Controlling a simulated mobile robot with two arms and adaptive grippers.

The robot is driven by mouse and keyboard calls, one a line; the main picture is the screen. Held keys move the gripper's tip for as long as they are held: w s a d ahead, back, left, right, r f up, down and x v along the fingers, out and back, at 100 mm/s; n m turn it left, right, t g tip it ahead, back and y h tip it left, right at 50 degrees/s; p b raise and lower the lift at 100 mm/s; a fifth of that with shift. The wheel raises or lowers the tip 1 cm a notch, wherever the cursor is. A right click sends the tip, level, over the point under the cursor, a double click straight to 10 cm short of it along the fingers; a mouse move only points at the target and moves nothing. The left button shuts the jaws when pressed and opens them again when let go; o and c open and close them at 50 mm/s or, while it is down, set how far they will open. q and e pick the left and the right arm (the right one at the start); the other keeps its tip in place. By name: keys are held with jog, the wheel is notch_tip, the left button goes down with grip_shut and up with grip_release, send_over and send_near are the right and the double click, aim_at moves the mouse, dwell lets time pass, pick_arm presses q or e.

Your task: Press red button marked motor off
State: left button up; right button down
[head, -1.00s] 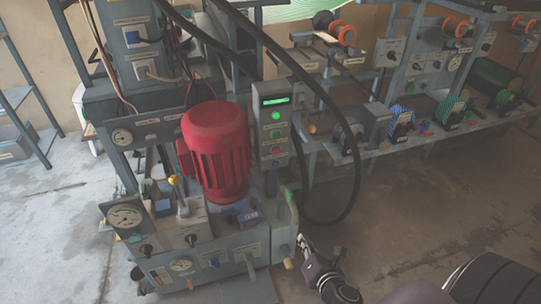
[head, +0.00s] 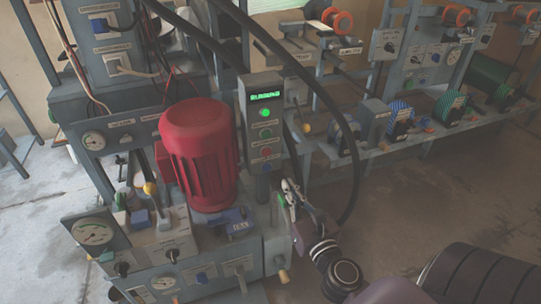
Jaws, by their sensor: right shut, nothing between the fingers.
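A narrow grey control box (head: 243,112) stands upright right of the red motor (head: 198,150). Its front has a lit green display (head: 265,96), a bright green lamp (head: 265,113), a green button (head: 265,134) and below that a red button (head: 266,152). The labels are too small to read. My right gripper (head: 288,190) is shut and empty, below and a little right of the red button and apart from it. The red button is not covered. My left gripper is not in view.
Black hoses (head: 328,95) arch down behind and right of the control box. A press base with gauges (head: 93,232) and a yellow-knobbed lever (head: 150,188) is at the lower left. Benches with spools (head: 452,103) stand at the back right. The floor (head: 440,195) at right is open.

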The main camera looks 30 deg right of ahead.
send_near(268, 149)
jog(key=x, duration=0.5)
jog(key=shift+w, duration=0.15)
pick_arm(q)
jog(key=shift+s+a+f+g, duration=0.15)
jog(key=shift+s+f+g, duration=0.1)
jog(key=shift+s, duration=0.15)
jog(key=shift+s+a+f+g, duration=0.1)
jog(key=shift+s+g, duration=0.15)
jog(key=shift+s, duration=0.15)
pick_arm(e)
jog(key=shift+x, duration=0.9)
